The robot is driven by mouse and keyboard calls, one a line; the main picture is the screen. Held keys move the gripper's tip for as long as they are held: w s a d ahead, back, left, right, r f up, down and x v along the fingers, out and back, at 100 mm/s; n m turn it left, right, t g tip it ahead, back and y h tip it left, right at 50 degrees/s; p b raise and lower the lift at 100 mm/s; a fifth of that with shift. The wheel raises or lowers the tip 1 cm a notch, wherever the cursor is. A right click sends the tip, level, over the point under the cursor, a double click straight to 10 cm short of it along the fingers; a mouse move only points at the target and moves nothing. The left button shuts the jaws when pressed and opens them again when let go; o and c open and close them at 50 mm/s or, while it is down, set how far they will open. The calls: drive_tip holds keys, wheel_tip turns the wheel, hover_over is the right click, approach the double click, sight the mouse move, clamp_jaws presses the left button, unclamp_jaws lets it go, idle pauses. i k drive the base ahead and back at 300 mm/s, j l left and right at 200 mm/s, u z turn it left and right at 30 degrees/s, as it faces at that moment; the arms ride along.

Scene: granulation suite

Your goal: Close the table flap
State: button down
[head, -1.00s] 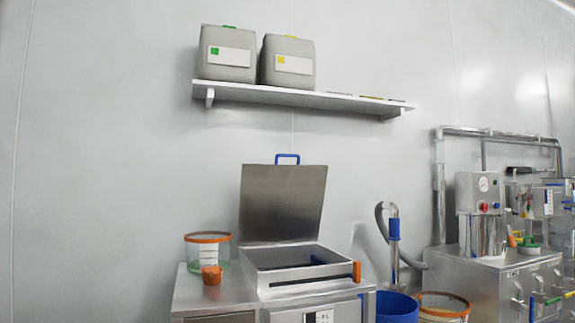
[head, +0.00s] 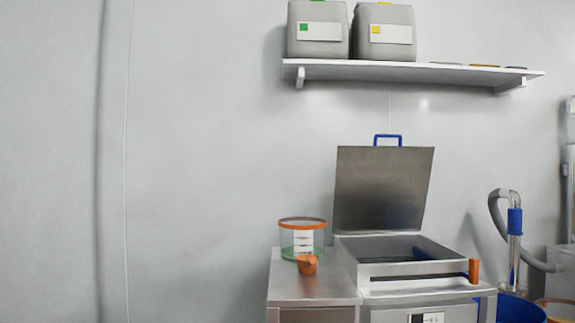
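The table flap (head: 382,190) is a dark steel panel with a blue handle (head: 388,138) on its top edge. It stands raised, tilted slightly back, at the rear of a square steel frame (head: 365,272) on the steel table. The frame's opening is uncovered, and its dark inside shows. An orange part (head: 474,271) sits at the frame's front right corner. My gripper and arm do not show in the head view.
A clear bucket with an orange rim (head: 301,240) and an orange scoop (head: 307,264) stand on the table (head: 310,289) left of the frame. A shelf (head: 410,72) with two grey canisters hangs above. A blue bin (head: 520,309) and hose are at right.

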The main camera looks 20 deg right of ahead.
sight(379, 189)
drive_tip(key=i+j+u, duration=0.15)
drive_tip(key=i+u, duration=0.5)
drive_tip(key=u, duration=0.25)
drive_tip(key=i+j+z, duration=0.1)
drive_tip(key=i+z, duration=0.2)
drive_tip(key=i, duration=0.15)
drive_tip(key=i+j+z, duration=0.3)
drive_tip(key=i, duration=0.15)
drive_tip(key=i+l+z, duration=0.1)
drive_tip(key=i+z, duration=0.15)
drive_tip(key=z, duration=0.15)
drive_tip(key=i+z, duration=0.25)
drive_tip(key=z, duration=0.2)
drive_tip(key=i+j+z, duration=0.1)
drive_tip(key=z, duration=0.3)
drive_tip(key=i+j+z, duration=0.2)
drive_tip(key=i+z, duration=0.25)
drive_tip(key=k, duration=0.1)
